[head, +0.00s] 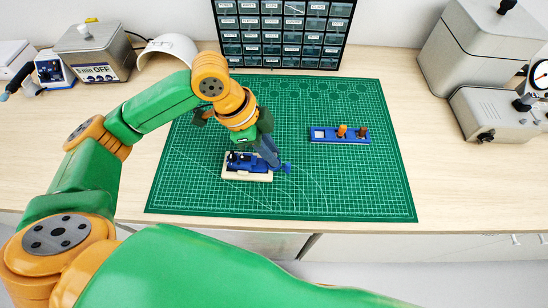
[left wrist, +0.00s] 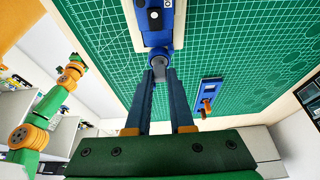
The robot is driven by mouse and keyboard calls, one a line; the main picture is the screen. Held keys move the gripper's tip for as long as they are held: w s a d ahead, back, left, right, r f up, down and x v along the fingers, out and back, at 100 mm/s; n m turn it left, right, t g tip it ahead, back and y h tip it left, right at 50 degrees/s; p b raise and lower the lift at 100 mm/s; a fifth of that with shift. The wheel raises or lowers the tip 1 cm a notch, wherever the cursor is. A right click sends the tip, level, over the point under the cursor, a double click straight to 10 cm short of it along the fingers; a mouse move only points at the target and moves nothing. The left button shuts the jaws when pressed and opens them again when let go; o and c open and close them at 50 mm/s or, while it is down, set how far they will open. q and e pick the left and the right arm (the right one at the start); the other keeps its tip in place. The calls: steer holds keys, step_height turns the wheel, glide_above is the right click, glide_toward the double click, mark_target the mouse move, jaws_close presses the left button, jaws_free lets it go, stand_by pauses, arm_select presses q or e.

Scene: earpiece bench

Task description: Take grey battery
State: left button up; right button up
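A blue device (head: 247,163) sits in a cream tray (head: 232,176) on the green mat; the device also shows in the left wrist view (left wrist: 155,20). A blue part (head: 286,168) juts past the tray's right end. In the left wrist view a round grey battery (left wrist: 158,60) lies at the blue part by my fingertips. My left gripper (head: 273,158) points down there, its two dark fingers (left wrist: 159,76) on either side of the battery. Whether they press on it I cannot tell. Another arm, seemingly my right, shows in the left wrist view with its gripper (left wrist: 77,60) small and unclear.
A blue holder (head: 326,139) with an orange and a brown piece stands right of the tray. A drawer cabinet (head: 284,36) is behind. Grey machines (head: 480,50) stand at right, boxes (head: 95,50) at left. The mat's front (head: 330,200) is clear.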

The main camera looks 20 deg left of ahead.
arm_select(q)
steer(key=shift+w, duration=0.1)
jaws_close()
steer(key=shift+r, duration=0.35)
steer(key=r, duration=0.3)
steer(key=shift+s+b, duration=0.2)
steer(key=shift+b, duration=0.1)
steer(key=s+a+r+p, duration=0.2)
steer(key=s+r, duration=1)
steer(key=s, duration=0.1)
steer(key=shift+s+r, duration=0.15)
steer(key=shift+s, duration=0.1)
